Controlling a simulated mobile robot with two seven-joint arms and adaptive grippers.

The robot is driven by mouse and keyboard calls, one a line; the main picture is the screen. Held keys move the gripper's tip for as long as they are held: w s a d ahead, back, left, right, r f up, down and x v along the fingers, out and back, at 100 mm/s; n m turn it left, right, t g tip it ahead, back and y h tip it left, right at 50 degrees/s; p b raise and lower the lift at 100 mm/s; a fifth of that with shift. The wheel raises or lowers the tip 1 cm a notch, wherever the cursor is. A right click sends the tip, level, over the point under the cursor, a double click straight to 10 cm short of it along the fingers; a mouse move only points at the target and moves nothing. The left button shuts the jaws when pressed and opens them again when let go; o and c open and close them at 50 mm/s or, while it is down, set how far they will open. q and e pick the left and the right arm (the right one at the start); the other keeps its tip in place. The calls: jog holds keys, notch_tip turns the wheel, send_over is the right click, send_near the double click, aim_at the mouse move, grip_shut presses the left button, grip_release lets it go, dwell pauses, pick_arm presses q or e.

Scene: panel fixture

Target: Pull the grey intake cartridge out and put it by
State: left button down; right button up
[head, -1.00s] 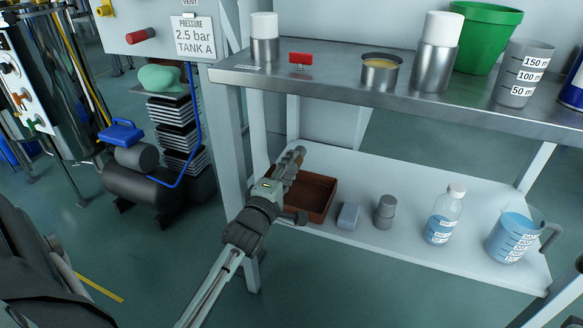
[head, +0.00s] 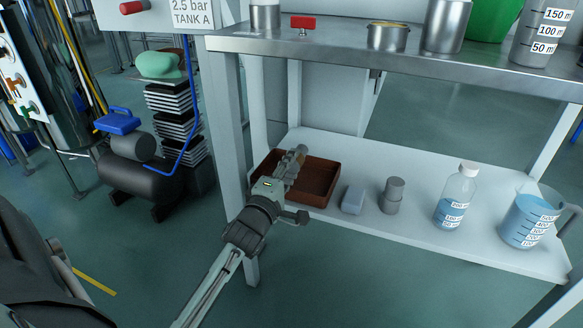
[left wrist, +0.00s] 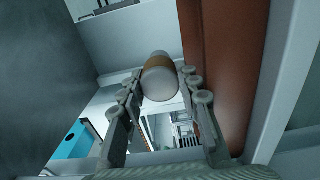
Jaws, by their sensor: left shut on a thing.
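My left gripper (head: 293,163) is over the left part of the brown tray (head: 317,182) on the lower shelf. In the left wrist view it is shut on a pale grey cylinder with a tan band, which looks like the grey intake cartridge (left wrist: 160,83). The cylinder sits between the two fingers, clear of the tray wall in that view. In the head view only a small part of it shows at the fingertips. Whether it touches the tray floor I cannot tell. My right gripper is not in view.
Right of the tray on the lower shelf (head: 420,226) stand a grey-blue block (head: 353,199), a grey stepped cylinder (head: 391,196), a bottle (head: 456,200) and a jug (head: 528,218). The table leg (head: 228,130) is close to my left arm. The steel top (head: 340,55) overhangs the shelf.

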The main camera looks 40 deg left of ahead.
pick_arm(q)
jog(key=shift+f, duration=0.5)
jog(key=c, duration=1)
grip_release()
jog(key=shift+f+g, duration=0.15)
jog(key=shift+g, duration=0.15)
jog(key=shift+s, duration=0.1)
notch_tip(320, 180, up, 12)
jog(key=shift+f, duration=0.2)
